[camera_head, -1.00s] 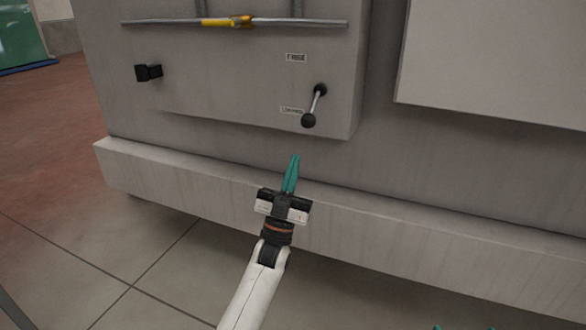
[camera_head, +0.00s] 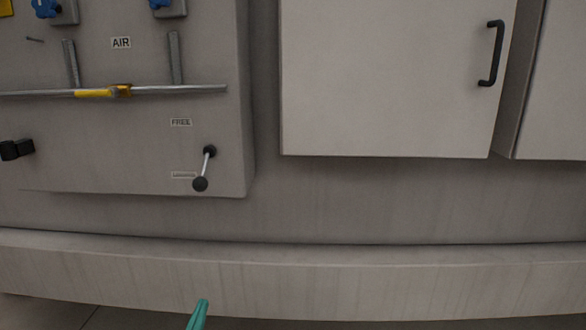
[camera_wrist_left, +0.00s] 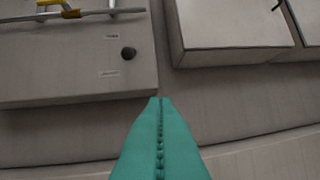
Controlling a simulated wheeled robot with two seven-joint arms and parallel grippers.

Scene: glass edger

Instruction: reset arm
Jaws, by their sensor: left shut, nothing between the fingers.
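My left gripper (camera_head: 201,305) shows only its green fingertips at the bottom edge of the head view, in front of the machine's pale base ledge. In the left wrist view its two green fingers (camera_wrist_left: 160,103) meet along the middle, shut and empty. The lever (camera_head: 205,168) on the grey panel hangs down, tilted, with its black knob near the lower label. Its black knob (camera_wrist_left: 128,53) also shows in the left wrist view, beyond and left of the fingertips, apart from them. My right gripper is not in view.
The grey panel (camera_head: 120,150) carries a metal pipe with a yellow valve handle (camera_head: 97,92), blue knobs (camera_head: 46,8) and a black latch (camera_head: 16,149). A cabinet door (camera_head: 385,80) with a dark handle (camera_head: 491,53) is to the right. The base ledge (camera_head: 400,285) juts out below.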

